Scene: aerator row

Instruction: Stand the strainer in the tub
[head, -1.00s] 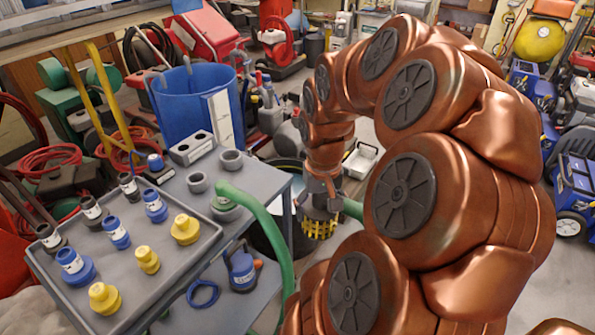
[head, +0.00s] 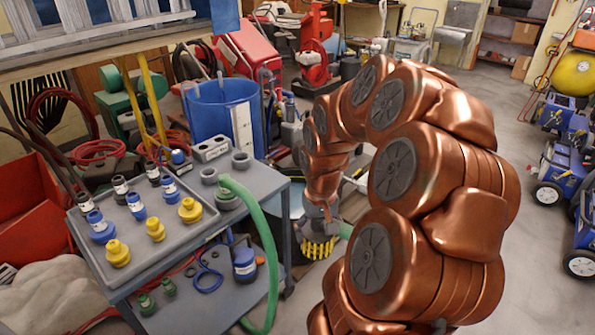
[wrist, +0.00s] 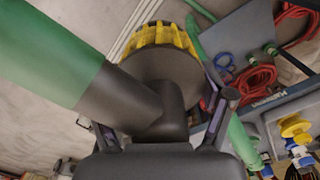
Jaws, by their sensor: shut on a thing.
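The strainer (head: 318,248) is a yellow ribbed cage on a dark body, hanging upright at the end of my arm in the head view. In the wrist view its yellow rim and dark round body (wrist: 160,45) lie beyond my fingers. A dark neck joins it to a thick green hose (wrist: 45,55). My gripper (wrist: 160,130) is shut on the strainer's neck; it also shows in the head view (head: 322,212).
A grey cart (head: 265,185) stands left of the strainer, with a tray (head: 165,243) of blue, yellow and dark fittings. A green hose (head: 262,230) loops over its edge. A blue barrel (head: 215,110) stands behind. Open floor (head: 520,290) lies at right.

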